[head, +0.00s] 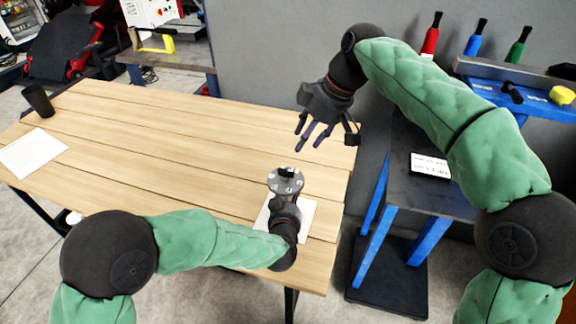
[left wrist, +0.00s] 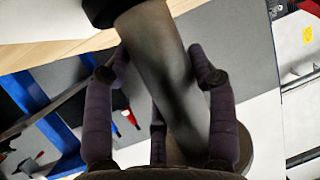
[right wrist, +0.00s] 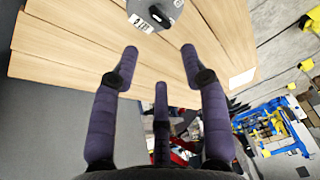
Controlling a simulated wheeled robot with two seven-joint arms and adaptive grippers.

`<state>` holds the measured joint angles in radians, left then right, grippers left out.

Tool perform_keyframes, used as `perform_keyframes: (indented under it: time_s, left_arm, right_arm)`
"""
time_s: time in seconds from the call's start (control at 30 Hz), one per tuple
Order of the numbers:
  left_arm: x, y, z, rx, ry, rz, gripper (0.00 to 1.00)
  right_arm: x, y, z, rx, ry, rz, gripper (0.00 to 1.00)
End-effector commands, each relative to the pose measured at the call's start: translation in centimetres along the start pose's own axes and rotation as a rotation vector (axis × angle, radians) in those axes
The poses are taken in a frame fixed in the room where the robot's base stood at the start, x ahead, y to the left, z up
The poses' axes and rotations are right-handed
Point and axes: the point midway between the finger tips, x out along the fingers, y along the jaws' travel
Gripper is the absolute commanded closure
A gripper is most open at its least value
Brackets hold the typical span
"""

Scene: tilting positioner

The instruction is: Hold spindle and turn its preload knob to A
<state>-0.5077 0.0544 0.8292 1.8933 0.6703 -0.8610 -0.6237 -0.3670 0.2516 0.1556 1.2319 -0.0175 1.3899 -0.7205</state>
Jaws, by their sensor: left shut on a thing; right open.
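The spindle (head: 275,185) stands near the right front corner of the wooden table, with a round grey top face carrying marks too small to read. A black preload knob (head: 287,172) sits on that face. My left gripper (head: 284,200) is shut around the spindle's grey cylindrical body, which fills the space between the fingers in the left wrist view (left wrist: 165,75). My right gripper (head: 308,146) is open and empty, above and behind the spindle. In the right wrist view the spindle's top (right wrist: 143,8) and black knob (right wrist: 159,15) show at the upper edge, beyond the open fingers.
A white sheet (head: 306,217) lies by the spindle on the table (head: 170,140). A black cup (head: 39,100) and another sheet (head: 33,153) are at the far left. A blue-framed stand with a white card (head: 430,165) is at right. The table's middle is clear.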

Motion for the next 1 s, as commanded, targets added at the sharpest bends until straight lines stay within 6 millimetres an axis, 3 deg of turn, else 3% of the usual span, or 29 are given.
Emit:
perform_keyframes:
  time_s: [0.2,0.37,1.0]
  left_arm:
    - [0.0,0.0,0.0,0.001,0.000,0.001,1.00]
    - [0.0,0.0,0.0,0.001,0.000,0.001,1.00]
    - [0.0,0.0,0.0,0.001,0.000,0.001,1.00]
  right_arm:
    - [-0.1,0.0,0.0,-0.165,0.003,0.002,0.55]
    - [0.5,0.0,0.0,-0.196,0.002,0.002,0.55]
    - [10.5,0.0,0.0,-0.194,0.002,0.002,0.55]
